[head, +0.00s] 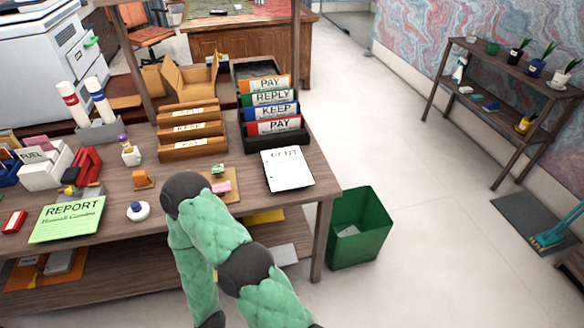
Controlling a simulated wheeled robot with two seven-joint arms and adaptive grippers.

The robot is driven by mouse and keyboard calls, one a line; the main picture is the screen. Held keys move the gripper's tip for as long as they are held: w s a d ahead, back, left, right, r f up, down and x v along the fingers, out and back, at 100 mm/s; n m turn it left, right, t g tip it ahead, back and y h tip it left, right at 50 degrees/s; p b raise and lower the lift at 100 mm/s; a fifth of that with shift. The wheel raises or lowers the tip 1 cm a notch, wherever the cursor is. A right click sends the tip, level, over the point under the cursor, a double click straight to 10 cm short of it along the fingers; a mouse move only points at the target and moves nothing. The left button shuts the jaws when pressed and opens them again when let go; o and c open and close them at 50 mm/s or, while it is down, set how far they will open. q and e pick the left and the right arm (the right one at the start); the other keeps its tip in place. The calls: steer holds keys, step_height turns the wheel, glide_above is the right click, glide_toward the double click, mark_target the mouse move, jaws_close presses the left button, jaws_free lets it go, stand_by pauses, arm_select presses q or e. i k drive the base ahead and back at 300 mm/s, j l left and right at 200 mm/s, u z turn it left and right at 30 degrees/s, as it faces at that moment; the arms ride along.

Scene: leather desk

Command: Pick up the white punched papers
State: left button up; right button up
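The white punched papers (288,171) lie flat on the wooden desk (250,203) near its right end, in front of the dark file rack. They look like a white sheet or thin stack with dark print at the top and small holes along one edge. One of my green padded arms reaches up from the bottom middle, left of the papers and apart from them. Neither gripper shows in the head view. Nothing covers the papers.
Upright folders labelled PAY, REPLY and KEEP (268,98) stand behind the papers. A small pink item (221,187) lies to their left. A green bin (360,228) stands on the floor by the desk's right end. A green REPORT folder (68,217) lies at left.

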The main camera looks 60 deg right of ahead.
mark_target(288, 169)
steer(key=z, duration=2.15)
steer(key=k+l, duration=0.05)
steer(key=l, duration=0.05)
